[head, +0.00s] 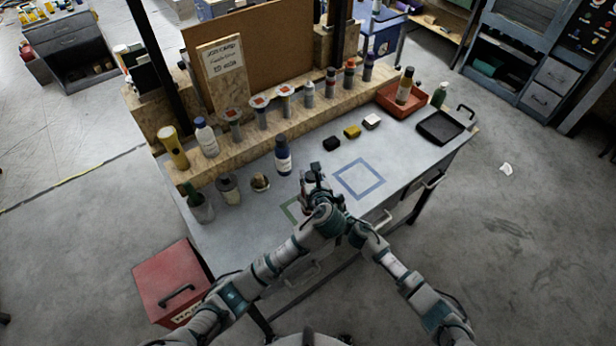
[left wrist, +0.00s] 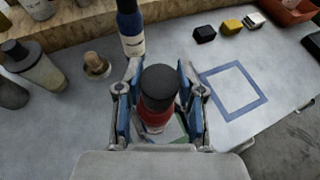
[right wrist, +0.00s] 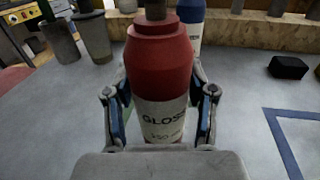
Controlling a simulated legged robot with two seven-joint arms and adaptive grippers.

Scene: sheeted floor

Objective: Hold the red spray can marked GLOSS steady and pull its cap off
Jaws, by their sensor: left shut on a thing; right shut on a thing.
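The red spray can (right wrist: 160,65) stands upright in the right wrist view, its white label reading GLOSS. My right gripper (right wrist: 160,95) is shut on the can's body, one finger on each side. A narrow dark stub shows above the can's shoulder at the top edge. In the left wrist view a dark round cap (left wrist: 158,82) sits between the fingers of my left gripper (left wrist: 158,92), which is shut on it. The red body shows below the cap; I cannot tell whether they touch. In the head view my left gripper (head: 313,176) mostly hides the can.
A blue bottle (head: 283,156) stands just behind the grippers. A blue square outline (head: 358,178) lies to the right on the grey bench, and a green outline (head: 290,210) beneath. Small blocks (head: 352,132), a red tray (head: 385,98) and a black tray (head: 440,128) are farther right.

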